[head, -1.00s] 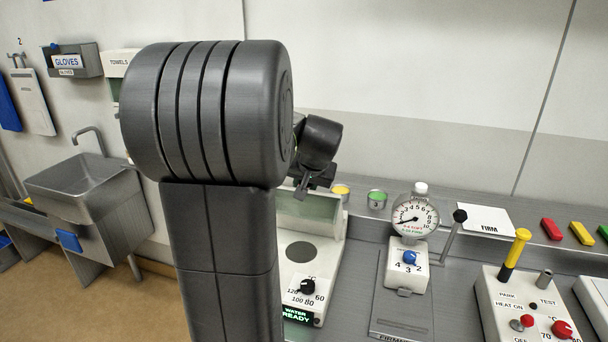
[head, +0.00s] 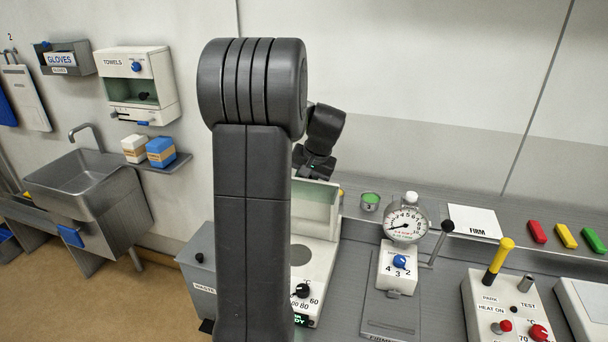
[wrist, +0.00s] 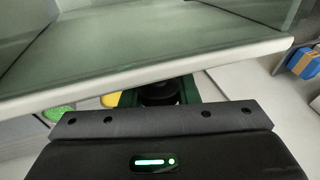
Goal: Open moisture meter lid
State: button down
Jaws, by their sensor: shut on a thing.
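The moisture meter (head: 322,257) is a white unit on the counter with a round grey plate, a black dial and a green-lit display, partly hidden by my arm. Its pale green see-through lid (head: 318,194) stands raised at the back of the unit in the head view. My gripper (head: 315,172) is at the lid's top edge, shut on the lid. In the wrist view the lid's pane and white rim (wrist: 150,72) fill the top, just beyond my gripper (wrist: 160,98). The exact grip is hidden there.
A gauge tester (head: 398,262) stands close on the right, with a yellow-handled control box (head: 500,300) farther right. A grey waste bin (head: 200,270) is at the left. A sink (head: 90,190) is farther left.

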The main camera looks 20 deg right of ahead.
jog(key=shift+w+d, duration=0.15)
jog(key=shift+w, duration=0.05)
dwell(0.4)
jog(key=c, duration=1.1)
grip_release()
jog(key=shift+s, duration=0.1)
jog(key=b+v, duration=0.1)
jog(key=v, duration=1.2)
jog(key=shift+d+r+b, duration=0.15)
jog(key=shift+r+b, duration=0.25)
jog(key=shift+f, duration=0.1)
jog(key=p+x, duration=0.2)
jog(key=x, duration=1.2)
jog(key=shift+s, duration=0.2)
